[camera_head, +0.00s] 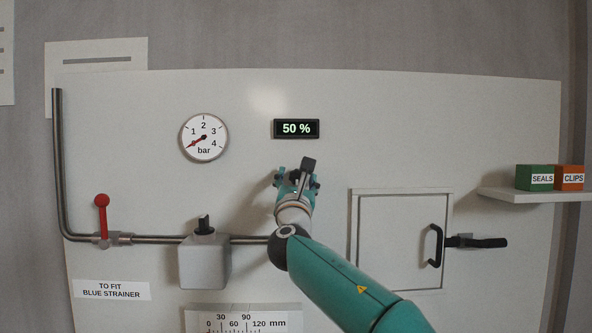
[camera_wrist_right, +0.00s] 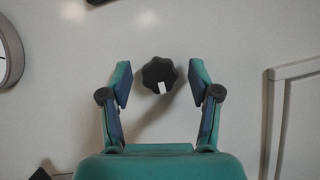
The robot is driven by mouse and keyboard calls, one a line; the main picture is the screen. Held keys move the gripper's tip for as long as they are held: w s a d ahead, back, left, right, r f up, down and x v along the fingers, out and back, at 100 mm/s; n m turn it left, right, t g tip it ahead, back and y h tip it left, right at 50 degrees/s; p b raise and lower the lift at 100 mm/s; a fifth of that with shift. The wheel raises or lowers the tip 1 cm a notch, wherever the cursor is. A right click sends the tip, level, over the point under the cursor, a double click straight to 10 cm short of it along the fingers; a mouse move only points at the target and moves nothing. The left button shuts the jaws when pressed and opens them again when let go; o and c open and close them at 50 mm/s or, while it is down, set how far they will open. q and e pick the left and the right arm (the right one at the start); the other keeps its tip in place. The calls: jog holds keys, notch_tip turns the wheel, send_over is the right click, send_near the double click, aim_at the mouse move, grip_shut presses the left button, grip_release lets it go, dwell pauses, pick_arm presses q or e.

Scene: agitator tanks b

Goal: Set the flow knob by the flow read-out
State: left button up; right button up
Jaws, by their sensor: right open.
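The flow read-out (camera_head: 296,128) shows 50 % in the head view. The flow knob (camera_wrist_right: 157,71) is a dark lobed knob with a white mark that points down in the right wrist view. My right gripper (camera_head: 297,180) is in front of the panel below the read-out and hides the knob in the head view. In the wrist view, the right gripper (camera_wrist_right: 160,83) is open, with one finger on each side of the knob and a gap at both sides. I cannot tell how far the fingertips are from the panel. My left gripper is not in view.
A bar gauge (camera_head: 204,138), a red-handled valve (camera_head: 101,206) and a grey box (camera_head: 204,263) with a black knob are left of my arm. A cabinet door (camera_head: 398,245) with a black handle is right. A shelf (camera_head: 528,196) holds green and orange boxes.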

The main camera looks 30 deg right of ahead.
jog(key=shift+w+d, duration=0.1)
jog(key=shift+w, duration=0.05)
jog(key=shift+c, duration=0.2)
jog(key=c, duration=1.1)
jog(key=shift+m, duration=0.5)
